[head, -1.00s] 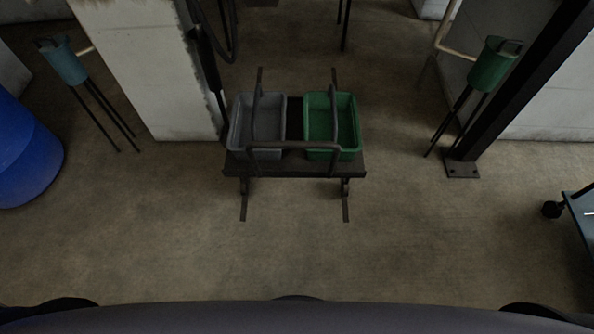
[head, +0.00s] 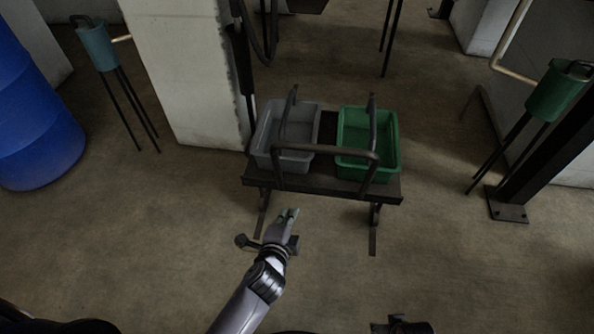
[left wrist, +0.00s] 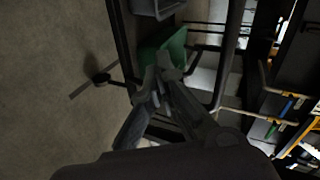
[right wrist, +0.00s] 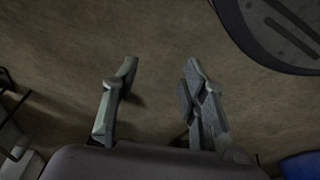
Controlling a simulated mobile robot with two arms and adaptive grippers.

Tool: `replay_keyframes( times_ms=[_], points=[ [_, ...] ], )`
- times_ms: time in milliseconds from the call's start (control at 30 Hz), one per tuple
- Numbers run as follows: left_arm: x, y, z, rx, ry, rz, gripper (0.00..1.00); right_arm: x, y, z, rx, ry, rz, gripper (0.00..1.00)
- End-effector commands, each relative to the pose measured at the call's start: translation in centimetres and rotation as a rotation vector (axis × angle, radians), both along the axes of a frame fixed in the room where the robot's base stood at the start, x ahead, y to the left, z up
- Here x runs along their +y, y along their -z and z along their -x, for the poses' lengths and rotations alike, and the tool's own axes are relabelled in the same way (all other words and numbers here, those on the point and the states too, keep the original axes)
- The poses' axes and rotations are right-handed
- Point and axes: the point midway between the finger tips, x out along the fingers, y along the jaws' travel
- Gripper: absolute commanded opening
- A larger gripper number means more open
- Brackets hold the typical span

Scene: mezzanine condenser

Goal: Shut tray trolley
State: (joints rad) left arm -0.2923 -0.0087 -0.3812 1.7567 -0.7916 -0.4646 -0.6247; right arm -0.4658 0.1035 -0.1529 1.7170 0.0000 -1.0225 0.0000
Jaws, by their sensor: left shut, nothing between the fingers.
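The tray trolley (head: 340,184) is a low dark frame with a raised bar handle (head: 345,150) across its near side. It carries a grey tray (head: 268,150) on the left and a green tray (head: 390,165) on the right. My left gripper (head: 291,213) is in front of the trolley, near its lower left side, with shut, empty fingers. In the left wrist view, the left fingertips (left wrist: 163,68) overlap the green tray (left wrist: 172,52); contact cannot be told. My right gripper (right wrist: 160,68) is open and empty above bare floor.
A concrete pillar (head: 185,75) stands close behind the trolley's left side. A blue barrel (head: 40,120) is at the far left. A teal canister on legs (head: 97,45) and a green one (head: 555,90) flank the area. A dark post base (head: 507,205) is at right. Floor in front is clear.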

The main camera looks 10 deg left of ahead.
Motion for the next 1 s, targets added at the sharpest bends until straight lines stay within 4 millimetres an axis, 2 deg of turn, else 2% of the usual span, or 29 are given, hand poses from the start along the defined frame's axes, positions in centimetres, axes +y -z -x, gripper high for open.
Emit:
replay_keyframes(
  times_ms=[33,133,200,300,433,567,800,1000],
  points=[
    [-0.1,-1.8,-0.8,-0.075,0.006,-0.044,0.00,0.1,0.1,-0.6,-0.013,0.001,-0.002,0.40],
    [0.1,-6.0,-1.6,-0.178,0.007,-0.119,0.00,0.1,-1.4,-1.1,-0.022,0.003,-0.002,0.40],
    [0.3,-7.8,-1.8,-0.219,0.003,-0.153,0.00,0.1,-2.2,-1.2,-0.026,0.004,-0.002,0.40],
    [0.4,-9.1,-2.1,-0.245,0.000,-0.173,0.00,0.1,-2.9,-1.3,-0.028,0.005,-0.002,0.40],
    [0.5,-9.1,-3.4,-0.249,-0.001,-0.177,0.00,0.1,-3.4,-1.4,-0.029,0.005,-0.002,0.40],
    [0.5,-8.6,-5.7,-0.249,0.000,-0.176,0.00,0.1,-4.2,-1.5,-0.035,0.006,-0.003,0.40],
    [0.5,-7.4,-10.9,-0.247,-0.001,-0.174,0.00,0.0,-6.9,-1.6,-0.052,0.008,-0.004,0.40],
    [0.4,-6.8,-14.1,-0.246,-0.001,-0.171,0.00,0.0,-9.4,-1.4,-0.064,0.010,-0.004,0.40]
  ],
)
